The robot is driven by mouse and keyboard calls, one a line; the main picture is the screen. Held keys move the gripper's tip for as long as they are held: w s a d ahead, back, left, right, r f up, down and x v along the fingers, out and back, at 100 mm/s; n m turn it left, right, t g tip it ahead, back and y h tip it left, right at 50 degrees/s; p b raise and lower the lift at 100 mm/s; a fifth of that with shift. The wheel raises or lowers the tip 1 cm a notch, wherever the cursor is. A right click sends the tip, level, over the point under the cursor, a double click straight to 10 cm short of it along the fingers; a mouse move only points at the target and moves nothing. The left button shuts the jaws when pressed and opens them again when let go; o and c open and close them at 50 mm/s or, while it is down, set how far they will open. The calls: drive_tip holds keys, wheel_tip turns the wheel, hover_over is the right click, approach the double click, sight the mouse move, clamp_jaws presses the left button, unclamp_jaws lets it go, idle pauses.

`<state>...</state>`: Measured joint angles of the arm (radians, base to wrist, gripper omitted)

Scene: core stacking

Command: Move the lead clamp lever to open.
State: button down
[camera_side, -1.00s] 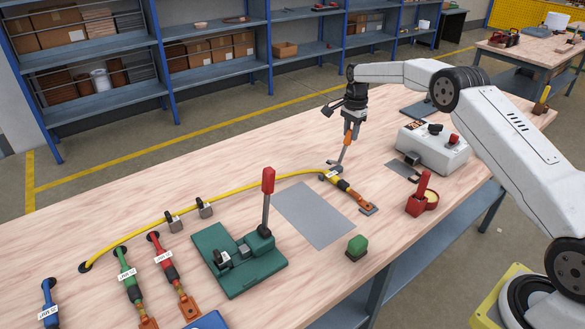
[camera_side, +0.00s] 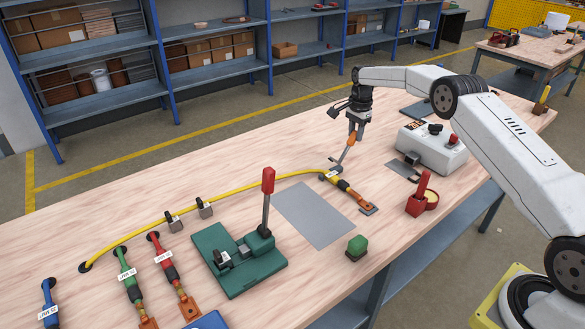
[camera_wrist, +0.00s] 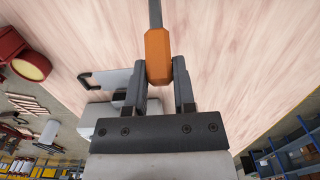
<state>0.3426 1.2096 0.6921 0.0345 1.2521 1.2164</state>
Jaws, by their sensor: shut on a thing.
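The lead clamp lever (camera_side: 342,158) is a thin grey bar with an orange handle, rising from a small metal clamp (camera_side: 332,168) on the yellow lead. It leans up and to the right in the side view. My gripper (camera_side: 354,130) is shut on the orange handle (camera_wrist: 158,56), which sits between both fingers in the wrist view. The yellow lead (camera_side: 235,185) runs along the table through the clamp to a copper lug (camera_side: 368,208). The lever's pivot is too small to make out clearly.
A green fixture (camera_side: 240,262) with a red-handled lever stands left of a grey plate (camera_side: 312,213). A white control box (camera_side: 432,150) is to the right of my gripper. A red stand (camera_side: 418,200) and green block (camera_side: 357,246) are nearer the front edge.

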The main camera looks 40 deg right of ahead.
drive_tip(key=shift+d+f, duration=0.2)
drive_tip(key=shift+d, duration=0.35)
drive_tip(key=shift+d+f, duration=1.05)
drive_tip(key=shift+f, duration=0.05)
drive_tip(key=shift+d, duration=0.1)
drive_tip(key=shift+d+f, duration=0.3)
drive_tip(key=shift+f, duration=0.3)
drive_tip(key=shift+d+f, duration=0.25)
drive_tip(key=shift+f, duration=0.35)
drive_tip(key=shift+c, duration=1.8)
unclamp_jaws()
drive_tip(key=shift+a, duration=0.1)
